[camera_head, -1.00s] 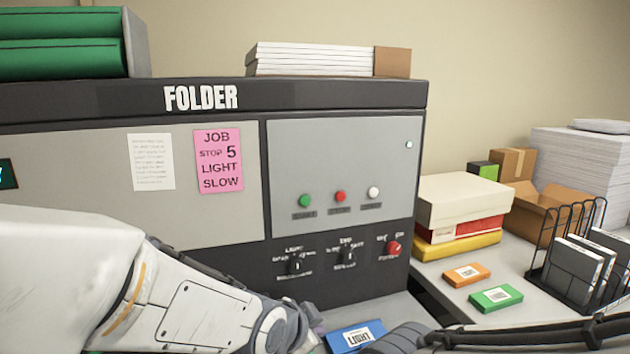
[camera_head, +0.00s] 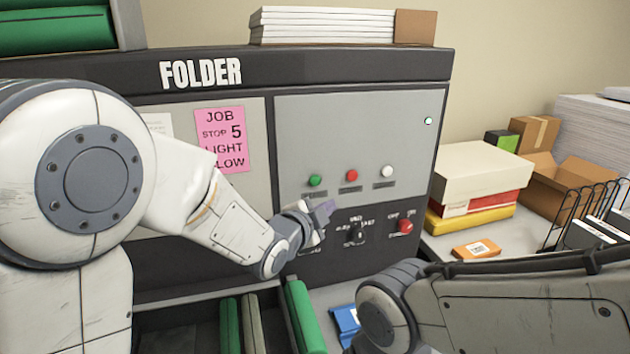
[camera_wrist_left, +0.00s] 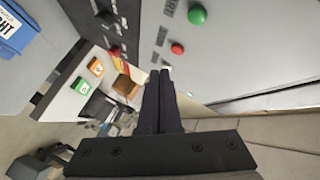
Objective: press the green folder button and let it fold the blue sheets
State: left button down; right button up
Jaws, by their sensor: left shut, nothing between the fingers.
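The folder machine (camera_head: 350,130) has a grey control panel with a round green button (camera_head: 315,181) at the left of a row, then a red button (camera_head: 352,176) and a white one (camera_head: 387,172). My left gripper (camera_head: 328,208) is shut and empty, just below the green button and in front of the left knob. In the left wrist view the green button (camera_wrist_left: 197,15) is at the top, apart from the closed fingers (camera_wrist_left: 160,78). A blue packet (camera_head: 345,320) lies low in front of the machine, partly hidden by my right arm. My right gripper is out of view.
A pink job note (camera_head: 221,138) reads stop 5, light, slow. A middle knob (camera_head: 357,234) and a red knob (camera_head: 405,226) sit below the buttons. Boxes (camera_head: 470,180), an orange packet (camera_head: 476,250) and a wire rack (camera_head: 590,215) stand at the right.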

aim_at(315, 181)
pick_arm(q)
jog(key=w+a+p, duration=0.2)
jog(key=w+p, duration=0.1)
jog(key=w, duration=0.4)
jog(key=shift+w+a, duration=0.35)
jog(key=shift+w, duration=0.05)
dwell(1.7)
jog(key=shift+w+a, duration=0.1)
jog(key=shift+w, duration=0.3)
